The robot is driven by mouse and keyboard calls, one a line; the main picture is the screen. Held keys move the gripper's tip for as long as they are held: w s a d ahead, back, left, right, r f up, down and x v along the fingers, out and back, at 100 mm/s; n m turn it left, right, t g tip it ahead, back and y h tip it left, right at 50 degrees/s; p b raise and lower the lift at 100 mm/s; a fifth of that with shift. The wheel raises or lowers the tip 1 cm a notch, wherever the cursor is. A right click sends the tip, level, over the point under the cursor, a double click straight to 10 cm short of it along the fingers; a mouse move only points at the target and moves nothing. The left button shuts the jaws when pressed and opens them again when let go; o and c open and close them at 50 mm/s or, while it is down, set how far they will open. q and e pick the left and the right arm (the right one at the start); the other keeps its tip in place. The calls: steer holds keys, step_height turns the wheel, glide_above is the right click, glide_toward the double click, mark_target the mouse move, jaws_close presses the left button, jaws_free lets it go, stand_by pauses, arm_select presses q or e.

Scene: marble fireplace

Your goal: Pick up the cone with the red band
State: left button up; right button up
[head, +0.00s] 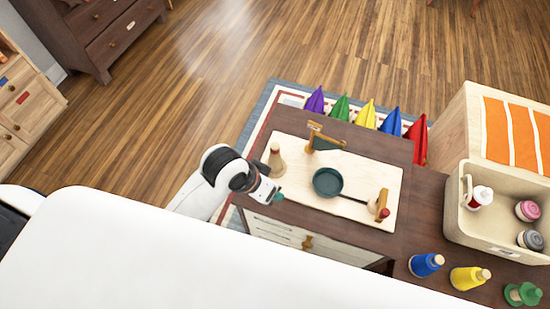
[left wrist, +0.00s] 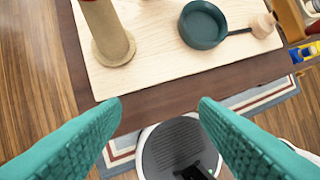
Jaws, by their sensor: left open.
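A small wooden piece with a red part (head: 383,206) is at the board's right end. My left gripper (head: 277,197) is at the board's near left edge, close to the tan cone. In the left wrist view, its teal fingers (left wrist: 160,105) are apart and empty.
Blue (head: 427,264), yellow (head: 469,277) and green (head: 523,293) spool-like pieces stand in front of the bin. Several coloured pointed pieces (head: 367,113) line the far side.

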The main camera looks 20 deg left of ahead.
arm_select(q)
steer(key=w+d+r+m+g, duration=0.2)
steer(key=w+d+r, duration=0.2)
steer(key=w+r, duration=0.15)
step_height(320, 180, up, 4)
steer(key=g+y, duration=0.1)
steer(key=y, duration=0.2)
glide_above(275, 145)
steer(key=shift+s+d+r, duration=0.2)
steer(key=shift+s+d, duration=0.05)
steer(key=shift+d, duration=0.15)
steer(key=shift+w+a+r+n, duration=0.15)
steer(key=shift+a+r+n, duration=0.05)
steer(key=shift+a+n, duration=0.1)
steer(key=shift+a+f, duration=0.1)
steer(key=shift+f, duration=0.2)
step_height(275, 145, down, 11)
steer(key=shift+f+p, duration=0.1)
steer(key=shift+p, duration=0.55)
jaws_close()
